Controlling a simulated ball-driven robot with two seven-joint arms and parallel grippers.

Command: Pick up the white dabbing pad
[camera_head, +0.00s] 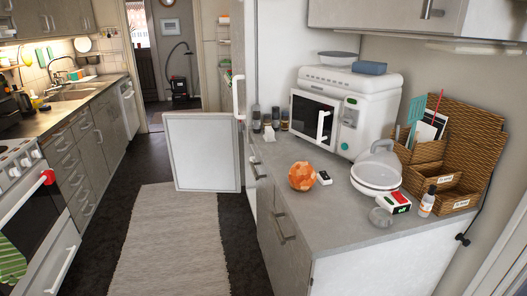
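I cannot single out the white dabbing pad with certainty. A small white piece (269,134) stands at the far left of the right-hand counter, by the dark jars. A small white item with a dark face (324,178) lies on the counter beside an orange patterned ball (302,176). A white and red box with a green and black top (394,203) lies nearer the front right. Neither of my grippers shows in this view.
The grey counter (345,236) has bare room at its front. A white microwave (344,110), a white lidded bowl (376,172), a small bottle (427,201) and wicker organisers (462,150) stand along its back and right. A wall cupboard (400,14) hangs above. A pale rug (167,240) covers the floor.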

